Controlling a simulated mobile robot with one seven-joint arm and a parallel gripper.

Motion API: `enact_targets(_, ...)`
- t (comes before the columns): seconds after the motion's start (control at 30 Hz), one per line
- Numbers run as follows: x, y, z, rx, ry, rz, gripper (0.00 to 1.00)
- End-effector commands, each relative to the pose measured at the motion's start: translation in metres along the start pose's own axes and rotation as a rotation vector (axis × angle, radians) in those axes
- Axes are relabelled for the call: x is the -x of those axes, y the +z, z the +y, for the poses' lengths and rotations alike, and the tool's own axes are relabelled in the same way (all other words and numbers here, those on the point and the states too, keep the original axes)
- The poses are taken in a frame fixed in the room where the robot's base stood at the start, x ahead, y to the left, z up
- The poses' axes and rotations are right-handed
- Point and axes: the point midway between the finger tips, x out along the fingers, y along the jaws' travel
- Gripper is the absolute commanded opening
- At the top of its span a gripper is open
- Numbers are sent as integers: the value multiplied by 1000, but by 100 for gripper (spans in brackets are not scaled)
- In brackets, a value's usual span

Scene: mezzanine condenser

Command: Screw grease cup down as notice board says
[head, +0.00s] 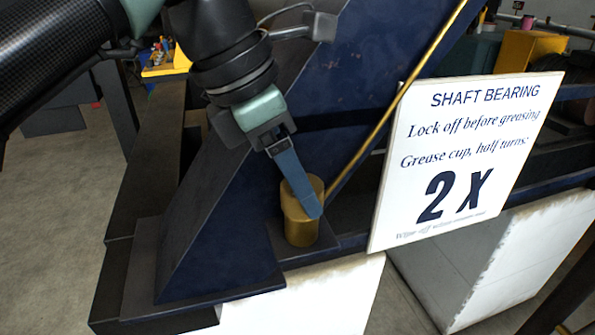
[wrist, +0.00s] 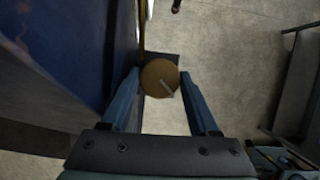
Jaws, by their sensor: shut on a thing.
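The brass grease cup (head: 300,222) stands upright on a dark ledge at the foot of the blue frame. From above, in the wrist view, the cup (wrist: 159,78) is a round brass cap with a pale line from near its middle to its lower right edge. My gripper (head: 312,205) comes down on the cup from above and is shut on it; in the wrist view its blue fingers (wrist: 159,88) lie on both sides of the cap. The white notice board (head: 470,155) reads "SHAFT BEARING", "Lock off before greasing", "Grease cup, half turns: 2 X".
A thin brass pipe (head: 395,105) slopes up right from beside the cup. The blue frame (head: 235,205) rises close on the cup's left, and the notice board stands to its right. White blocks (head: 305,298) lie below. Grey floor (head: 50,190) is open at left.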

Motion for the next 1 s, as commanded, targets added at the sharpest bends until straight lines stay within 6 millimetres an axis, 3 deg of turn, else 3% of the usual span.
enact_targets(0.47, 1, 0, 1, -11, 0, -1, 6)
enact_targets(0.5, 1, 0, 1, -11, 0, -1, 68)
enact_targets(0.53, 1, 0, 1, -11, 0, -1, 74)
enact_targets(1.0, 0, 0, 1, -9, -2, 0, 74)
